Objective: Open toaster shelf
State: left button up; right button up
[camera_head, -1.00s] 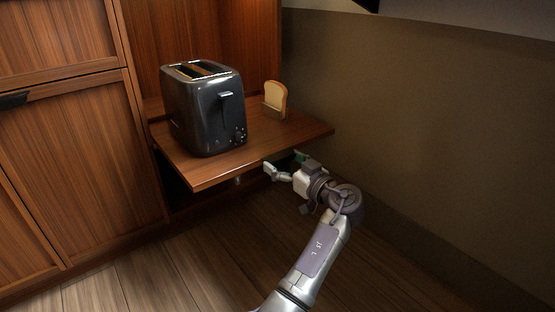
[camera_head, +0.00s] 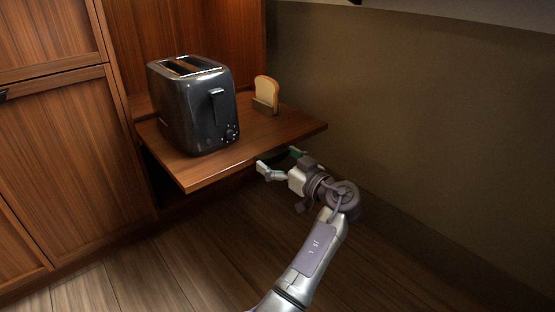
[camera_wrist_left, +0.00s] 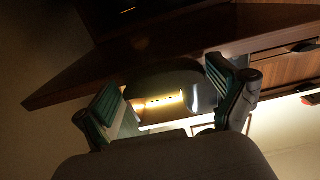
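The toaster shelf (camera_head: 235,162) is a brown wooden board standing out from the cabinet niche. A dark, shiny toaster (camera_head: 194,110) stands upright on it. My left gripper (camera_head: 278,163) is open at the shelf's front edge, right of its middle, with its fingers apart. In the head view I cannot tell if it touches the edge. In the left wrist view the shelf's dark edge (camera_wrist_left: 75,85) runs across above the two spread fingers (camera_wrist_left: 165,100), and no held object is clear between them. My right gripper is not in view.
A bread slice in a small holder (camera_head: 266,95) stands on the shelf right of the toaster. Wooden cabinet doors (camera_head: 75,150) are at left. A bare brown wall (camera_head: 420,120) is close on the right. The wood floor (camera_head: 200,260) in front is clear.

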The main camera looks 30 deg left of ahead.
pick_arm(q)
jog(key=shift+r, duration=0.1)
notch_tip(320, 180, up, 10)
jog(key=shift+f, duration=0.1)
dwell(0.5)
